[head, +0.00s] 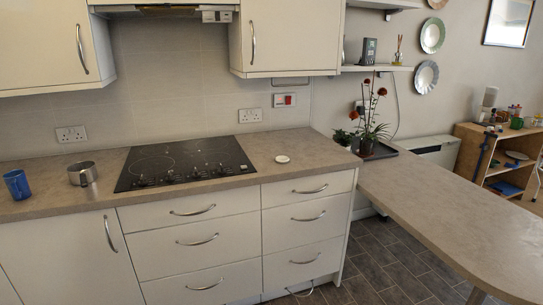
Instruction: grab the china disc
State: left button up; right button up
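A small round white disc (282,159), which looks like the china disc, lies flat on the countertop (320,146) to the right of the black hob. It stands apart from other things, and nothing covers it. Neither of my grippers shows in the head view.
The black hob (185,162) takes up the middle of the counter. A metal mug (82,174) and a blue cup (17,184) stand left of it. A potted plant with red flowers (367,148) stands right of the disc. The long worktop (440,215) at the right is mostly clear.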

aim_at(282, 160)
jog(key=i, duration=0.7)
jog(key=i+z, duration=0.15)
jog(key=i, duration=0.55)
jog(key=i+j, duration=0.2)
jog(key=i, duration=0.5)
jog(key=i+z, duration=0.4)
jog(key=k, duration=0.1)
